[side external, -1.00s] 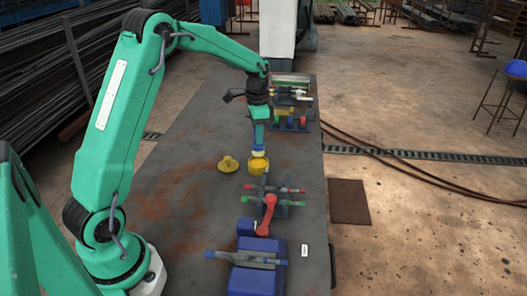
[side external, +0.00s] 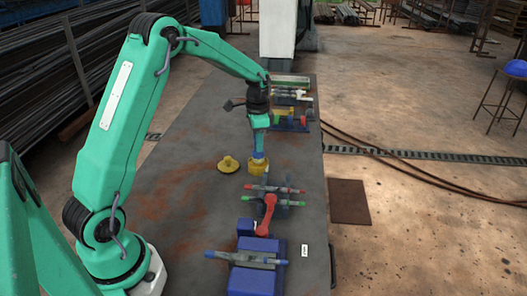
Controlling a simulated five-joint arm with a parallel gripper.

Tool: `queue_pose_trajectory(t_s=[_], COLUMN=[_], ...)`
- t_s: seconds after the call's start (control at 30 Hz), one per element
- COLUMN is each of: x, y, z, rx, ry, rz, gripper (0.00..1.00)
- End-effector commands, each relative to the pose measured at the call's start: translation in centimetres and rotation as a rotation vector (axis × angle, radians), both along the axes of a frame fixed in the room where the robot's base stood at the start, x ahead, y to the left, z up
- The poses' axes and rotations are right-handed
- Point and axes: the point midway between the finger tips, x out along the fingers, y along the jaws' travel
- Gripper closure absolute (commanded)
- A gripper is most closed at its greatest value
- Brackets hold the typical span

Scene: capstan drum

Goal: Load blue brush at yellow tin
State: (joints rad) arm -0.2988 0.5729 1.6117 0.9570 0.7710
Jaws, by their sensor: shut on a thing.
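The yellow tin (side external: 259,169) stands open on the dark table. Its yellow lid (side external: 228,164) lies on the table just left of it. My gripper (side external: 259,150) points straight down over the tin and is shut on the blue brush (side external: 259,157). The brush is upright, and its lower end is hidden by the tin's wall, so it appears to be inside the tin. The jaws themselves are too small to make out clearly.
A red-armed capstan (side external: 268,208) with red- and green-tipped bars stands in front of the tin. A blue block fixture (side external: 252,281) holds a bar nearer the camera. Racks of parts (side external: 290,119) stand behind. The table's left side is clear.

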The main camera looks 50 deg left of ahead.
Motion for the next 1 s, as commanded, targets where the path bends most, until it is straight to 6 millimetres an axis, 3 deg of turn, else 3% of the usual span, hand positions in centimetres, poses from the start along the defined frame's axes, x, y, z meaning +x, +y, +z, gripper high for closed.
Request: queue_pose_trajectory(t_s=[1.0], x=[0.03], y=[0.01], z=[-0.58], rx=[0.000], ry=[0.000], rz=[0.000], gripper=[0.99])
